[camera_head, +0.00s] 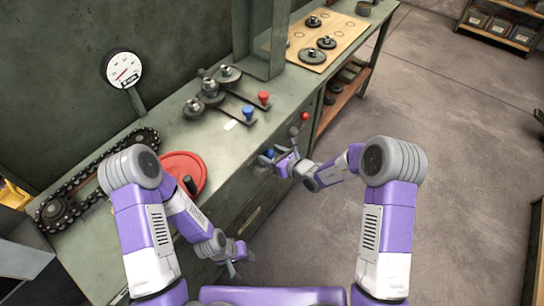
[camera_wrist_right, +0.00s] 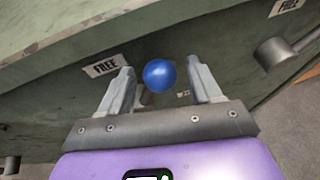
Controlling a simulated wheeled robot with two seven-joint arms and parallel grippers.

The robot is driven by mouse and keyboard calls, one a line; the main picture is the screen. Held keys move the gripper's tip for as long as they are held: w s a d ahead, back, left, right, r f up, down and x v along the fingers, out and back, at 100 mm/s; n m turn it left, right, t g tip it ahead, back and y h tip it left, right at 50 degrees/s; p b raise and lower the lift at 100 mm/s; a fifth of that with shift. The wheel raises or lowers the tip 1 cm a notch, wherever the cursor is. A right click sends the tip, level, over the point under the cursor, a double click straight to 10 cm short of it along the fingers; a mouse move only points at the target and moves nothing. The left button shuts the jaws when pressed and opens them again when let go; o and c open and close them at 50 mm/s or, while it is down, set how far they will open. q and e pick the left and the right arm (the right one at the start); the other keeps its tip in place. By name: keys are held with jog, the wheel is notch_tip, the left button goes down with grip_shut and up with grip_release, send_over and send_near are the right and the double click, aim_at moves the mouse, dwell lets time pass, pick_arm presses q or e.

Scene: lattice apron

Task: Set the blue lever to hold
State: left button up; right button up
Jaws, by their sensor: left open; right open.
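The blue lever's round knob (camera_wrist_right: 159,75) sits between the two fingers of my right gripper (camera_wrist_right: 162,82), with a gap to each finger. In the head view the blue knob (camera_head: 271,153) shows at the bench's front face, with my right gripper (camera_head: 281,158) right at it. My right gripper is open. A FREE label (camera_wrist_right: 103,66) is left of the knob in the wrist view. A small label (camera_wrist_right: 183,93) behind the right finger is partly hidden and unreadable. My left gripper (camera_head: 236,264) is open, low in front of the bench, away from the lever.
A red-knobbed lever (camera_head: 305,117) is farther along the front face. A second FREE label (camera_wrist_right: 286,6) and a grey cylinder (camera_wrist_right: 274,54) lie right in the wrist view. Blue (camera_head: 248,111) and red (camera_head: 264,96) knobs stand on the bench top.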

jog(key=shift+a, duration=0.1)
grip_shut()
dwell(0.3)
jog(key=shift+w, duration=0.1)
